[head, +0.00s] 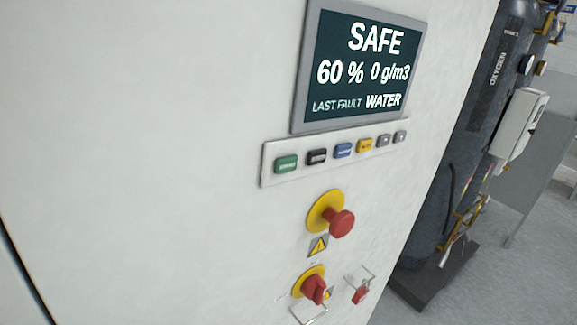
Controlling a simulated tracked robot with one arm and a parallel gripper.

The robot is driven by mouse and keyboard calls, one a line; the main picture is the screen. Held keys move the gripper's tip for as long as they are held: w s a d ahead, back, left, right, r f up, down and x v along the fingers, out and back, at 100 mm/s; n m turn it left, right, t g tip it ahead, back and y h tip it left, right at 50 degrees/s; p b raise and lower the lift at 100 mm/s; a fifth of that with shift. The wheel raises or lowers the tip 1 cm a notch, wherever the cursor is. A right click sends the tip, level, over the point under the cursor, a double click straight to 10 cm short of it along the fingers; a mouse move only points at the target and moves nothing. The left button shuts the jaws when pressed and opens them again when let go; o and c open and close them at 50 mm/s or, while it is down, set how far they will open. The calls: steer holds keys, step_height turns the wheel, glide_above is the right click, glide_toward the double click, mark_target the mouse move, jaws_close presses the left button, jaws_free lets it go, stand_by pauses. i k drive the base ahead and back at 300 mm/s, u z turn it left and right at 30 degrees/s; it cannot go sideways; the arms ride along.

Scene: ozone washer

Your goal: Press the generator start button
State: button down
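A button strip (270,176) is on the front of a white cabinet, below a display (360,62). The strip holds a row of small buttons: a green button (286,163) at the left end, then a black button (317,156), a blue button (343,150), a yellow button (365,145) and two grey ones. Their labels are too small to read, so I cannot tell which is the start button. The display reads SAFE, 60 %, 0 g/m3, LAST FAULT WATER. My gripper is not in view.
A red mushroom button (341,223) on a yellow base sticks out below the strip. A red rotary switch (314,289) and a small red tag or lock (361,292) are lower. A dark oxygen cylinder (480,100) stands at right. The cabinet face (140,150) to the left is bare.

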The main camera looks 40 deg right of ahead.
mark_target(283, 165)
steer(key=z, duration=0.85)
steer(key=k, duration=1.15)
steer(key=u, duration=0.9)
steer(key=i, duration=1)
steer(key=z, duration=0.05)
